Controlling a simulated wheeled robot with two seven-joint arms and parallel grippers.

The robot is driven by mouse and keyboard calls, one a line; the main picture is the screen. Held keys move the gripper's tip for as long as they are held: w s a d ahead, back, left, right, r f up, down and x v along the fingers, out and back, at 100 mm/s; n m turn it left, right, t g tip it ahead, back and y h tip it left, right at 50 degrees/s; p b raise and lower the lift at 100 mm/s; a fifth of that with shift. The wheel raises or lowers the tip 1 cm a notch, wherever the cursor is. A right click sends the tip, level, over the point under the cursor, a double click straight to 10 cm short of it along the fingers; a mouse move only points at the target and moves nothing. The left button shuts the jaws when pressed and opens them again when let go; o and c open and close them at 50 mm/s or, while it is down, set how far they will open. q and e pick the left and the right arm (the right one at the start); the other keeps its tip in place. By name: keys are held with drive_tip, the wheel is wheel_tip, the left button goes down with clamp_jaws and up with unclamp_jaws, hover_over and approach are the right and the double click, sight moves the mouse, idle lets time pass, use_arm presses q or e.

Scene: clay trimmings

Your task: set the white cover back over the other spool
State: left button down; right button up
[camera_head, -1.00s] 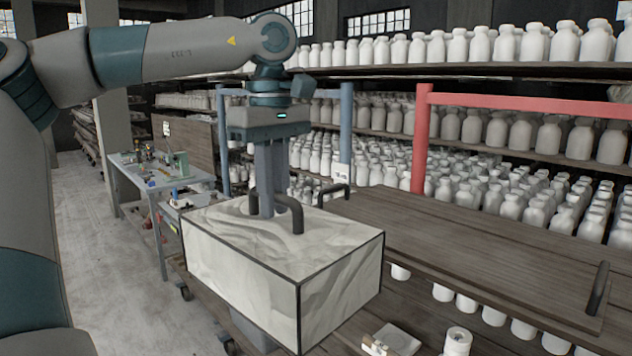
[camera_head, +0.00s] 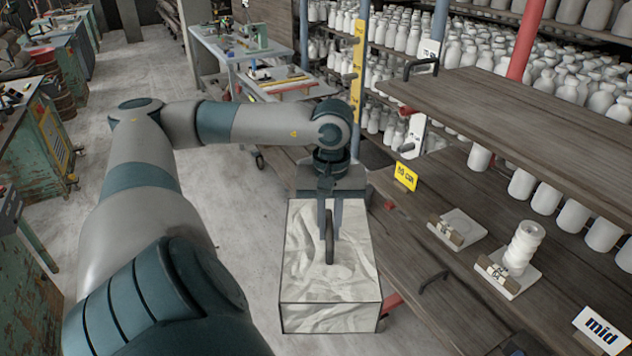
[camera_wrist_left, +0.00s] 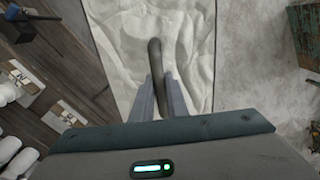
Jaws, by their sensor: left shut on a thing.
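The white cover (camera_head: 318,285) is a marbled box with dark edges and a dark bar handle (camera_head: 329,240) on top. My left gripper (camera_head: 330,228) is shut on that handle, and the cover hangs level beside the wooden shelf, over the floor. The wrist view shows the handle (camera_wrist_left: 157,70) between the fingers (camera_wrist_left: 162,98) and the cover's top (camera_wrist_left: 120,40). A white spool (camera_head: 523,248) stands uncovered on a small pale square base (camera_head: 510,285) on the shelf. A second base (camera_head: 462,225) behind it bears no spool. My right gripper is out of view.
An upper board (camera_head: 520,110) with a dark handle overhangs the back of the lower wooden shelf (camera_head: 400,235). White bottles fill the racks behind. Grey floor (camera_head: 245,200) lies open to the left.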

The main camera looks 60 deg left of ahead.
sight(374, 273)
use_arm(q)
drive_tip(key=w+d+f+m, duration=0.1)
drive_tip(key=d+f, duration=0.1)
drive_tip(key=d, duration=0.2)
drive_tip(key=w+d+f+m, duration=0.1)
drive_tip(key=d+f+m, duration=0.1)
drive_tip(key=d, duration=0.2)
drive_tip(key=d+f+m+b, duration=0.1)
drive_tip(key=d+f+m, duration=0.1)
drive_tip(key=d+f, duration=0.1)
drive_tip(key=shift+w+d+f, duration=0.1)
drive_tip(key=shift+w+d, duration=0.3)
drive_tip(key=shift+d, duration=0.05)
drive_tip(key=w+d+f+m, duration=0.2)
drive_tip(key=d+m, duration=0.4)
drive_tip(key=d, duration=0.8)
drive_tip(key=shift+w+d+b, duration=0.2)
drive_tip(key=shift+d+b, duration=0.1)
drive_tip(key=shift+b, duration=0.15)
drive_tip(key=shift+a, duration=0.15)
